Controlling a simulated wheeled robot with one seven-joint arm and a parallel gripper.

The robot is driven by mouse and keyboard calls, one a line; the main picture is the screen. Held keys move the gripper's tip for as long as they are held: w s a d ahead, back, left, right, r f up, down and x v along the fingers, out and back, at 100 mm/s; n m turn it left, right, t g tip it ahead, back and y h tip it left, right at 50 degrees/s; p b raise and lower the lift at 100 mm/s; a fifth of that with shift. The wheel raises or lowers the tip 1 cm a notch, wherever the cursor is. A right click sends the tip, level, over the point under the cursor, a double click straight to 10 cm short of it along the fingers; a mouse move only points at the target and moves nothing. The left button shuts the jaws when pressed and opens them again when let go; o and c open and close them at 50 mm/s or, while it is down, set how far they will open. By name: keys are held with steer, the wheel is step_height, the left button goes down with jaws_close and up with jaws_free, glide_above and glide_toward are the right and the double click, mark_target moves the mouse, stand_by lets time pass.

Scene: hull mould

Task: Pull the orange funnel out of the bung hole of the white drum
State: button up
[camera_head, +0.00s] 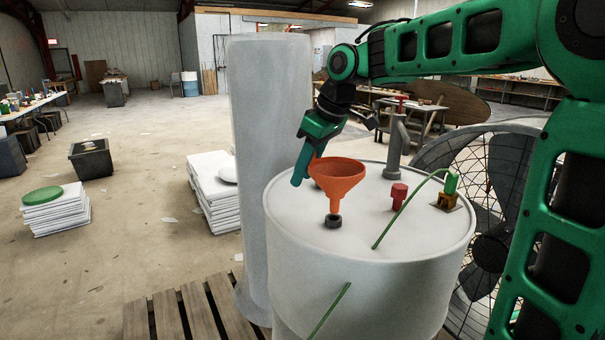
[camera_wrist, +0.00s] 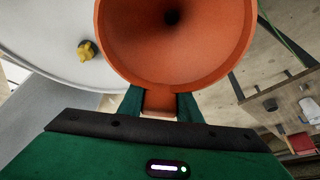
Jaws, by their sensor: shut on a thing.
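The orange funnel (camera_head: 337,178) stands upright on the white drum's top, its wide cone open upward. Its narrow spout goes down to a black ring (camera_head: 332,222) around the bung hole of the white drum (camera_head: 365,280); the spout's lower end is hidden there. My gripper (camera_head: 311,162) is at the far left side of the funnel's rim. In the wrist view, its two green fingers (camera_wrist: 160,104) are shut on an orange tab at the rim of the funnel (camera_wrist: 175,50).
A red fitting (camera_head: 399,196), a grey upright pipe (camera_head: 396,150) and a brass fitting (camera_head: 447,201) with a green hose stand on the drum top. A tall pale cylinder (camera_head: 270,130) stands close left. A large fan (camera_head: 485,190) is at right.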

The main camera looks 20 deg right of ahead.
stand_by(0.4)
steer(key=shift+r, duration=1.5)
steer(key=shift+r, duration=1.5)
steer(key=shift+r, duration=1.5)
steer(key=shift+r, duration=0.1)
steer(key=shift+r, duration=1.35)
